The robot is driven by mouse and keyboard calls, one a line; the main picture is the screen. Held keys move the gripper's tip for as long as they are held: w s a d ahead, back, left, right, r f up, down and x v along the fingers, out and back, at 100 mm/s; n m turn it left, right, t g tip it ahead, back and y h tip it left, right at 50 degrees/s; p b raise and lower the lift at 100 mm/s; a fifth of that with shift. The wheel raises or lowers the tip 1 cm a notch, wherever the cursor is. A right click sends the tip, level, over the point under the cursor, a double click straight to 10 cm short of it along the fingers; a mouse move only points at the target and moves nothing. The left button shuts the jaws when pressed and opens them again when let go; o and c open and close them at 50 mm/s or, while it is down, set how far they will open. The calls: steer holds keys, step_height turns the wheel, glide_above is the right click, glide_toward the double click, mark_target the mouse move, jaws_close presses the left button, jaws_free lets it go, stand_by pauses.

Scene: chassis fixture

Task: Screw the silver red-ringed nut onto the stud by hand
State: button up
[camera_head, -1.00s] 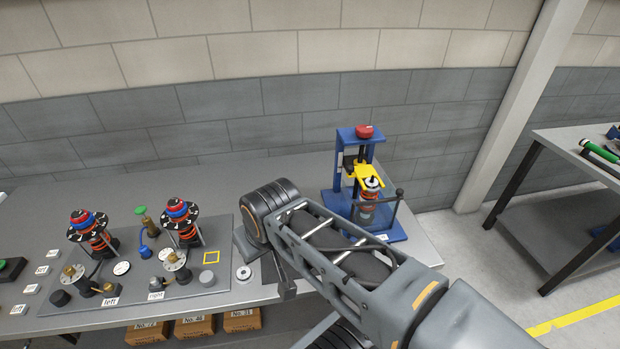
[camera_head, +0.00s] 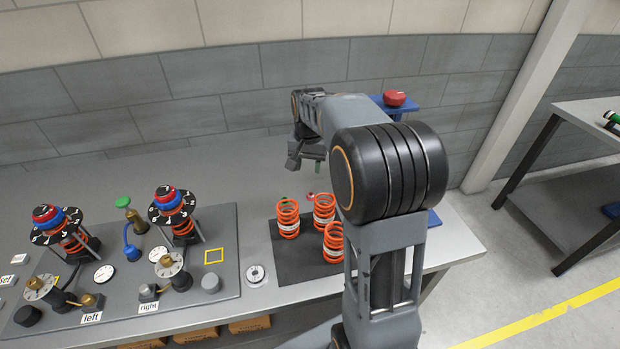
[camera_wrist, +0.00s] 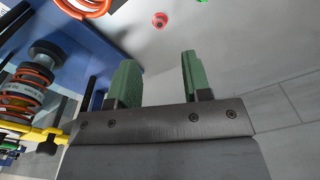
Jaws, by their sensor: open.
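The small red-ringed nut (camera_head: 309,196) lies on the grey table behind the orange springs. It also shows in the wrist view (camera_wrist: 159,20), ahead of the fingers and apart from them. My gripper (camera_head: 307,165) hangs over the back of the table. In the wrist view my gripper (camera_wrist: 155,65) has its two green fingers spread, with nothing between them. The blue fixture (camera_head: 400,103) with its red knob is mostly hidden behind my arm. In the wrist view, the shock absorber with an orange spring (camera_wrist: 28,95) stands at the left by a yellow part. I cannot make out the stud.
Several orange springs (camera_head: 288,220) stand on a black mat (camera_head: 287,262) in front of the nut. A board with dials and coil units (camera_head: 215,235) fills the left. A small round silver part (camera_head: 257,274) lies between. The back left of the table is bare.

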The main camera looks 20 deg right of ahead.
steer(key=m+b, duration=0.1)
glide_above(311, 194)
step_height(311, 194, down, 5)
steer(key=shift+g, duration=0.4)
step_height(311, 194, down, 6)
steer(key=b, duration=0.5)
steer(key=shift+r, duration=0.25)
steer(key=shift+f, duration=0.1)
steer(key=shift+f+b, duration=0.8)
steer(key=shift+f, duration=0.7)
steer(key=shift+r+p, duration=0.25)
steer(key=shift+p, duration=0.1)
steer(key=shift+c, duration=0.4)
